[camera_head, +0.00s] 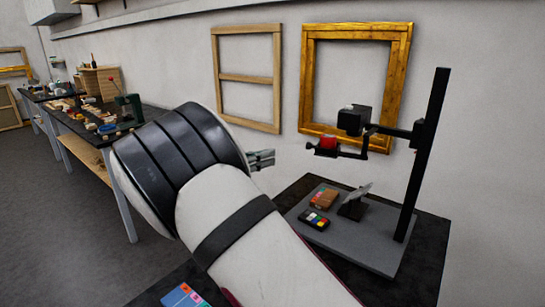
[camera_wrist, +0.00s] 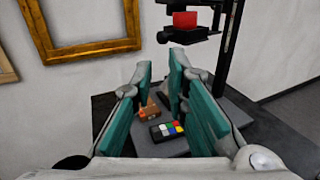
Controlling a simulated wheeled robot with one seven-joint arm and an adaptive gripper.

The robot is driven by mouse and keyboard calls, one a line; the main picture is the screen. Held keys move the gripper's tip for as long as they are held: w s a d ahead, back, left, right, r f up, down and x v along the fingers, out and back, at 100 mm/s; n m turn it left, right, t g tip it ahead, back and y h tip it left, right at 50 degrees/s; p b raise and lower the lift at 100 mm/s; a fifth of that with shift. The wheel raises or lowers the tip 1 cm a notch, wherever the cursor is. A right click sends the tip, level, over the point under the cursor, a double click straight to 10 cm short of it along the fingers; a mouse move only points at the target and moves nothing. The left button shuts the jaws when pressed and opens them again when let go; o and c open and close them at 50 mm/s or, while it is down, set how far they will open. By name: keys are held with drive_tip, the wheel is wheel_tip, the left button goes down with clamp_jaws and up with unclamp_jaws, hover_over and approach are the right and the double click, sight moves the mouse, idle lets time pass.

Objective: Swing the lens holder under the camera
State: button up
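The lens holder (camera_head: 323,152) is a small black arm-mounted piece with a red block (camera_head: 328,143) on it. In the head view it hangs below and to the left of the black camera (camera_head: 353,120) on the stand's column (camera_head: 424,150). In the wrist view the red block (camera_wrist: 185,20) and the black holder (camera_wrist: 187,36) are at the top, beyond the fingers. My gripper (camera_head: 263,160) is left of the holder in the head view, partly hidden by my arm. In the wrist view my gripper (camera_wrist: 160,80) is open, with nothing between its teal pads.
The stand's grey base (camera_head: 365,250) carries a color card (camera_head: 314,220), a brown block (camera_head: 324,197) and a tilted piece on a small support (camera_head: 355,203). A gilt frame (camera_head: 307,80) and a wooden frame (camera_head: 218,75) are at the wall. A cluttered bench (camera_head: 100,150) stands left.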

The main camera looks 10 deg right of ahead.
drive_tip(key=shift+s+f, duration=0.1)
drive_tip(key=shift+f, duration=0.2)
clamp_jaws()
drive_tip(key=s+d+f+m+t+y+p, duration=0.1)
drive_tip(key=s+d+f+m+t+p, duration=0.15)
drive_tip(key=s+f+m+t, duration=0.7)
drive_tip(key=w+d+r+m, duration=0.1)
drive_tip(key=w+d+r, duration=0.3)
drive_tip(key=w, duration=0.2)
drive_tip(key=w+d+r+m+t, duration=0.1)
drive_tip(key=w+d+r+m, duration=0.1)
drive_tip(key=w+d+r, duration=0.2)
drive_tip(key=shift+w+d, duration=0.35)
drive_tip(key=shift+w, duration=0.8)
drive_tip(key=shift+w, duration=0.1)
drive_tip(key=shift+w+d+m, duration=0.1)
drive_tip(key=shift+w+m, duration=0.15)
drive_tip(key=shift+w+d+g+h+b, duration=0.1)
drive_tip(key=shift+w+g+h+b, duration=0.1)
drive_tip(key=shift+g+h+b, duration=0.25)
